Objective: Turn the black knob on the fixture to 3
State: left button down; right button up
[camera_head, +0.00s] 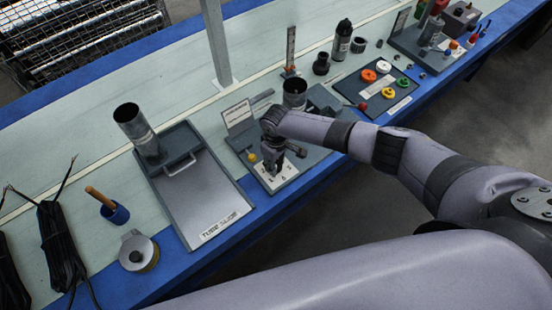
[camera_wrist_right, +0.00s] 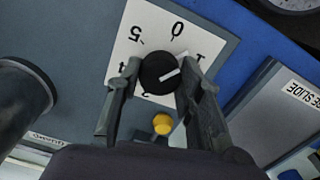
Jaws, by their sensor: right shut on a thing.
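The black knob (camera_wrist_right: 157,72) sits on a white dial plate (camera_wrist_right: 153,25) in the right wrist view. Its white pointer line points right and slightly up, close to the 1. The 0, 5 and 4 show around it; other marks are partly hidden by the fingers. My right gripper (camera_wrist_right: 157,78) is shut on the knob, with one finger on each side. In the head view my right gripper (camera_head: 273,163) reaches down over the fixture's white dial plate (camera_head: 272,182), and the knob is hidden there. My left gripper is not in view.
A small yellow knob (camera_wrist_right: 162,123) stands beside the dial. A metal tube (camera_head: 295,93) stands behind the gripper. Left of the fixture is the tube slide tray (camera_head: 205,195), with another tube (camera_head: 137,130) on it. A board with coloured caps (camera_head: 378,88) lies to the right.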

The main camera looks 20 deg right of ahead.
jog(key=m+p, duration=0.3)
jog(key=m, duration=0.3)
jog(key=shift+s+a+r+m+p, duration=0.1)
jog(key=shift+m+p, duration=0.2)
jog(key=shift+p, duration=0.05)
jog(key=m+p, duration=0.1)
jog(key=m, duration=0.2)
jog(key=shift+m, duration=0.3)
jog(key=m+p, duration=0.1)
jog(key=m, duration=0.2)
jog(key=shift+m+p, duration=0.3)
jog(key=shift+p, duration=0.05)
jog(key=m, duration=0.3)
jog(key=shift+m+p, duration=0.3)
jog(key=shift+p, duration=0.1)
jog(key=m, duration=0.3)
jog(key=shift+m, duration=0.3)
jog(key=m, duration=0.3)
jog(key=shift+m+p, duration=0.3)
jog(key=shift+m, duration=2.2)
